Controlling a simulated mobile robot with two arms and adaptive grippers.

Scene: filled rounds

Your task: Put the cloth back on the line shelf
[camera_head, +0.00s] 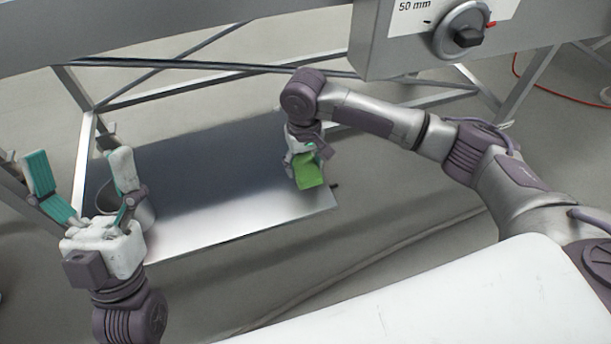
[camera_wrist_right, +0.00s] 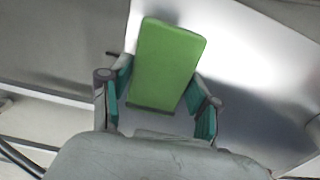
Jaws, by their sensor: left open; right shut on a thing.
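The green cloth (camera_head: 308,173) is a flat, block-like piece in my right gripper (camera_head: 303,160), over the right end of the metal line shelf (camera_head: 225,180). In the right wrist view the cloth (camera_wrist_right: 168,65) stands out between the two teal-padded fingers of the right gripper (camera_wrist_right: 160,100), with the bright shelf (camera_wrist_right: 240,60) behind it. I cannot tell whether the cloth touches the shelf. My left gripper (camera_head: 80,168) is wide open and empty, at the shelf's left end.
A grey metal pot (camera_head: 143,215) stands at the shelf's left end, partly hidden by my left gripper. Frame legs and braces surround the shelf. Its middle is clear. A white surface (camera_head: 450,300) fills the front right.

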